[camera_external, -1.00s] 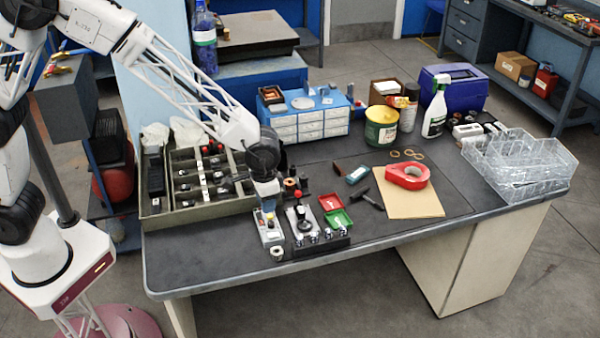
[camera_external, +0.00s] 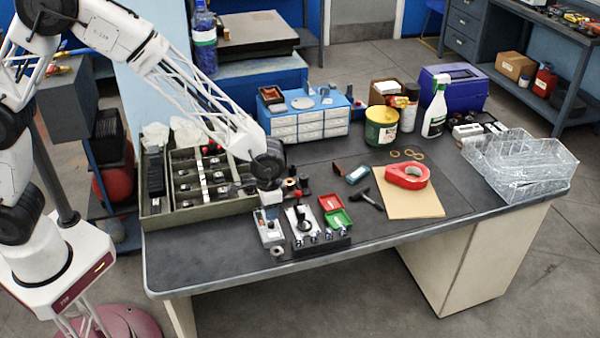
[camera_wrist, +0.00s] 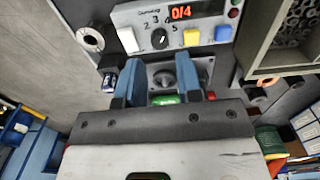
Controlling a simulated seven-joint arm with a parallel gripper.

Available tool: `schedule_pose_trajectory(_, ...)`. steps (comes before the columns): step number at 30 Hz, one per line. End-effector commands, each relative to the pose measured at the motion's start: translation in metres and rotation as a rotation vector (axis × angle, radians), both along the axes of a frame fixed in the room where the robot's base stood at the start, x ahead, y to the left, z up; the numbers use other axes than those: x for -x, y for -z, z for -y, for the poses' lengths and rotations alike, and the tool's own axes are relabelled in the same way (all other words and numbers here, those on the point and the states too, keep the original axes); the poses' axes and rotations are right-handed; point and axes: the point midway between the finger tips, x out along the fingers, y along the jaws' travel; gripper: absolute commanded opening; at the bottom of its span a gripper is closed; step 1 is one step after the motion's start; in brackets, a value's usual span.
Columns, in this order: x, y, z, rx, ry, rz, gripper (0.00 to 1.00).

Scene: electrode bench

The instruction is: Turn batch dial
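The batch dial (camera_wrist: 160,38) is a black round knob on a grey panel (camera_wrist: 205,14), with the numbers 2, 3 and 4 around it. It is at the top of the wrist view. The panel's display (camera_wrist: 181,12) shows red digits that look like 0/4. My gripper (camera_wrist: 158,72) has two blue fingers spread apart with nothing clasped between their tips. The fingertips are apart from the dial in the picture, below it. In the external view my gripper (camera_external: 270,194) hangs over the small devices at the bench's front; the dial cannot be made out there.
White (camera_wrist: 128,40), yellow (camera_wrist: 191,37) and blue (camera_wrist: 223,33) buttons flank the dial. A metal fixture (camera_wrist: 158,76) shows between the fingers. The front-left bench is clear.

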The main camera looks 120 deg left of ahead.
Motion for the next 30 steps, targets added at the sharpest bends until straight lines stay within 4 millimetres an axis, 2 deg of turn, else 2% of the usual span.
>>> schedule_pose_trajectory(6, 0.0, 0.028, 0.0, 0.001, 0.0, -0.001, 0.33)
schedule_pose_trajectory(12, 0.0, 0.045, 0.0, 0.001, 0.0, -0.001, 0.33)
schedule_pose_trajectory(25, 0.0, 0.051, 0.0, 0.0, 0.0, 0.0, 0.33)
schedule_pose_trajectory(26, 0.0, 0.051, 0.0, 0.0, 0.0, 0.0, 0.31)
schedule_pose_trajectory(30, 0.0, 0.051, 0.0, 0.0, 0.0, 0.0, 0.1)
